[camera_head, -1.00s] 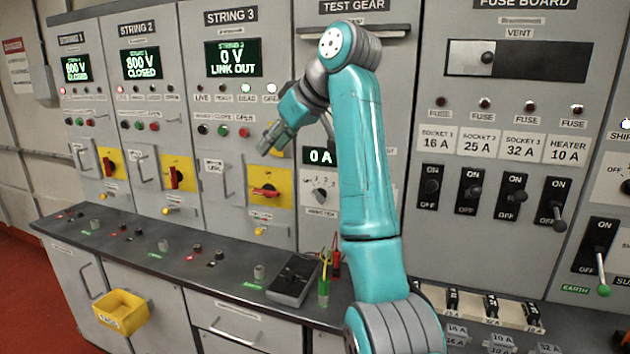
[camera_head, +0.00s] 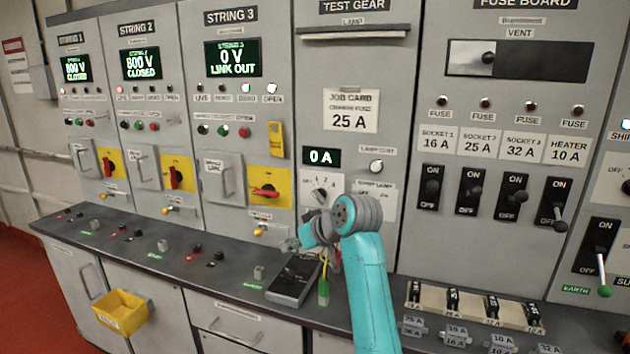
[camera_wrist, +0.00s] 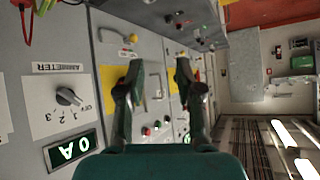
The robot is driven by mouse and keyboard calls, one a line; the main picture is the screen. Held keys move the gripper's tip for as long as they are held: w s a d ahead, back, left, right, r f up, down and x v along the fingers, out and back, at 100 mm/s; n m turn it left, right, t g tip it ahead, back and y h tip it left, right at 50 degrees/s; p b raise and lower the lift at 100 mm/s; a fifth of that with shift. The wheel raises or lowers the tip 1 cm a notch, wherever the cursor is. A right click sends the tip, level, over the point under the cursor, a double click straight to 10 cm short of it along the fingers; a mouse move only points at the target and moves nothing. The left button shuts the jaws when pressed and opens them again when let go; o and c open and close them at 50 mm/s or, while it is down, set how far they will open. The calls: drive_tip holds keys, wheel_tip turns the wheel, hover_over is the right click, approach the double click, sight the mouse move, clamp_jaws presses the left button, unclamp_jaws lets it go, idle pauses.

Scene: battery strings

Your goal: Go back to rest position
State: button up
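My gripper (camera_head: 290,245) shows small in the head view, low in front of the test gear panel and just above the counter's back part. It points to the left. In the wrist view my gripper (camera_wrist: 157,78) has its two dark fingers spread apart with nothing held between them. My teal arm reaches up from the bottom of the head view and hides part of the test gear panel and counter.
String 3's display (camera_head: 233,58) reads 0 V, LINK OUT. A yellow piece (camera_head: 275,140) is on that panel. A black tray (camera_head: 293,280) and a green-handled tool (camera_head: 324,287) are close to my arm on the counter (camera_head: 130,257). A yellow bin (camera_head: 121,311) hangs in front.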

drive_tip(key=s+d+f+m+t, duration=0.1)
drive_tip(key=s+d+f, duration=0.15)
drive_tip(key=f, duration=0.55)
drive_tip(key=s+d+f+m+h, duration=0.1)
drive_tip(key=s+d+f, duration=0.15)
drive_tip(key=f, duration=0.55)
drive_tip(key=s+d+f+m+t, duration=0.1)
drive_tip(key=s+d+f, duration=0.15)
drive_tip(key=f, duration=0.55)
drive_tip(key=s+d+f+m+t+h, duration=0.1)
drive_tip(key=s+d+f, duration=0.4)
drive_tip(key=s, duration=0.4)
drive_tip(key=s+d+f+m+t+h, duration=0.1)
drive_tip(key=s+d+f+m+h, duration=0.1)
drive_tip(key=s+f, duration=0.6)
drive_tip(key=s+d+r+m+t+h, duration=0.1)
drive_tip(key=s+d, duration=0.2)
drive_tip(key=s, duration=0.9)
drive_tip(key=s+d+t+h, duration=0.1)
drive_tip(key=s+d, duration=0.3)
drive_tip(key=s, duration=0.7)
drive_tip(key=s+r, duration=0.6)
drive_tip(key=s, duration=0.2)
drive_tip(key=s+d+r+t+h, duration=0.1)
drive_tip(key=s+r, duration=0.5)
drive_tip(key=s, duration=0.2)
drive_tip(key=shift+s+d+r+m, duration=0.2)
drive_tip(key=shift+s+d+m, duration=0.1)
drive_tip(key=shift+s, duration=0.1)
